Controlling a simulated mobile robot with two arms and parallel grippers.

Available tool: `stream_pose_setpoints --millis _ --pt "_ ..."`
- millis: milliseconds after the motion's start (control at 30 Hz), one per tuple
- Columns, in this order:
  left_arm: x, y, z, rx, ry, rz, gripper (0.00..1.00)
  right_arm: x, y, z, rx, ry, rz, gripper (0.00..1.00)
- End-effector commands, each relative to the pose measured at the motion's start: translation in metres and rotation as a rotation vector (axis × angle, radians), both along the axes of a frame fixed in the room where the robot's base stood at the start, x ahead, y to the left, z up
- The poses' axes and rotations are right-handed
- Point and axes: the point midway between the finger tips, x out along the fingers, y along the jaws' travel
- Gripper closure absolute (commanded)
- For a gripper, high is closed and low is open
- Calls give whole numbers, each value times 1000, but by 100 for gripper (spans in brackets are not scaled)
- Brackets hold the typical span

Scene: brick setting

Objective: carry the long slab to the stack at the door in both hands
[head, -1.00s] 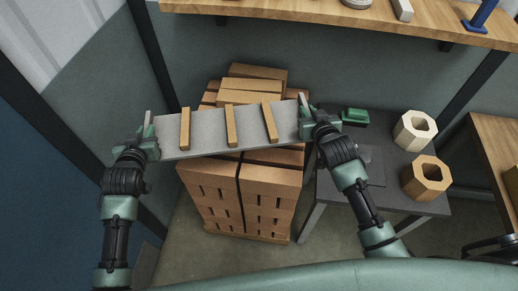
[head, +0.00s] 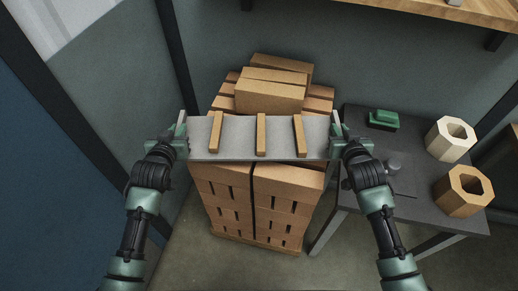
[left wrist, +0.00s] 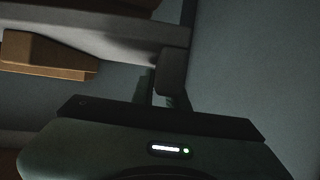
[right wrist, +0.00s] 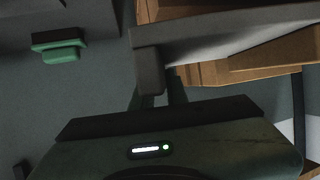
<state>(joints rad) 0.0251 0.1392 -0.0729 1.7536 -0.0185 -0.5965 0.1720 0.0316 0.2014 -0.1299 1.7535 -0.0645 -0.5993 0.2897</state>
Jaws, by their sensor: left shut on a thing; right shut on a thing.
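The long slab (head: 280,138) is a flat grey board with three thin wooden strips across it. My left gripper (head: 180,135) is shut on its left end and my right gripper (head: 338,137) is shut on its right end. In the head view the slab looks about level, in front of and partly over the brick stack (head: 268,200). The stack is orange-brown bricks with slots, with loose bricks (head: 270,92) on top behind the slab. The slab's end also shows in the left wrist view (left wrist: 130,30) and the right wrist view (right wrist: 230,30). The gap between slab and stack cannot be told.
A dark table (head: 400,200) stands close to the right of the stack. It holds a green block (head: 383,119), a pale hexagonal ring (head: 450,138) and a tan hexagonal ring (head: 463,190). A wooden shelf (head: 440,12) is at upper right. Dark posts and walls stand close on the left.

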Motion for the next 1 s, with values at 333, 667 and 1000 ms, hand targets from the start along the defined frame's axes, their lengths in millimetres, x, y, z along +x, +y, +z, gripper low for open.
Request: stream_pose_setpoints --millis 333,667,1000 --pt "2 0 2 0 -13 0 100 2 0 2 0 -12 1 100" --pt "2 0 0 0 -12 0 100 2 0 0 0 -12 1 100" --pt "2 0 -12 0 -12 0 100 2 0 -12 0 -12 1 100"
